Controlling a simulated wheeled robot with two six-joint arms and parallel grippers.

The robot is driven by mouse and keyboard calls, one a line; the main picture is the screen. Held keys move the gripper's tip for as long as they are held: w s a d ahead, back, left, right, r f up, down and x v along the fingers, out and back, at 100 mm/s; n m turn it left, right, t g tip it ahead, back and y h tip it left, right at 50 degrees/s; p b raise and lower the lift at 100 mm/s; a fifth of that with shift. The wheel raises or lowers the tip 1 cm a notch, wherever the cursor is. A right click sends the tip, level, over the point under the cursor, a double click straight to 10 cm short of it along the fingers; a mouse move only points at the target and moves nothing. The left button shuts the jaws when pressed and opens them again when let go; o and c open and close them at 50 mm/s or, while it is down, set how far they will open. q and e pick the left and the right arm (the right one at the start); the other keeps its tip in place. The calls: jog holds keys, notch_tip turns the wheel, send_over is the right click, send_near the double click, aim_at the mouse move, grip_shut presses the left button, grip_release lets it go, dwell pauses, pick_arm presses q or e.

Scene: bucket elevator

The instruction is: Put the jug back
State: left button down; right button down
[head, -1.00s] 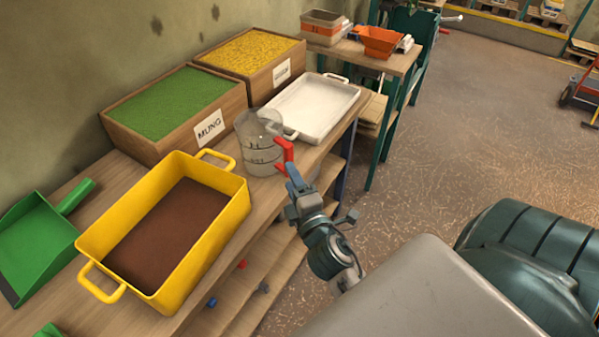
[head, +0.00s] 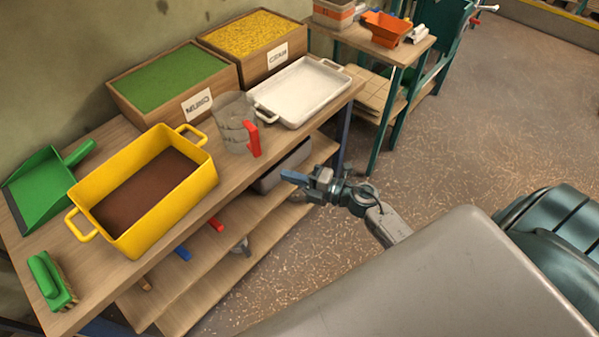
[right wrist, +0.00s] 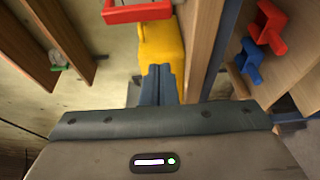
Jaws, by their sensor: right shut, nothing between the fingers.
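The clear jug (head: 234,122) with a red handle stands upright on the wooden bench, between the yellow tray (head: 205,185) and the white tray (head: 337,92). My right gripper (head: 290,176) is shut and empty, off the front edge of the bench, to the right of and apart from the jug's handle. In the right wrist view its closed blue fingers (right wrist: 158,85) show below a red handle-like bar (right wrist: 137,13), with no contact seen. My left gripper is not in view.
Bins of green mung (head: 170,80) and yellow grain (head: 250,40) stand at the back. A green dustpan (head: 40,190) and green brush (head: 48,280) lie at left. An orange hopper (head: 388,28) stands on the far table. Floor at right is open.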

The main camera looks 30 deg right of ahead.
aim_at(261, 154)
jog(key=w+a, duration=0.1)
jog(key=w, duration=0.2)
jog(key=w+a+p, duration=0.1)
jog(key=w, duration=0.1)
jog(key=w+a+p, duration=0.1)
jog(key=w, duration=0.2)
jog(key=shift+w+a, duration=0.15)
jog(key=shift+w, duration=0.15)
jog(key=shift+w, duration=2)
jog(key=shift+s+d, duration=0.1)
jog(key=shift+d, duration=0.1)
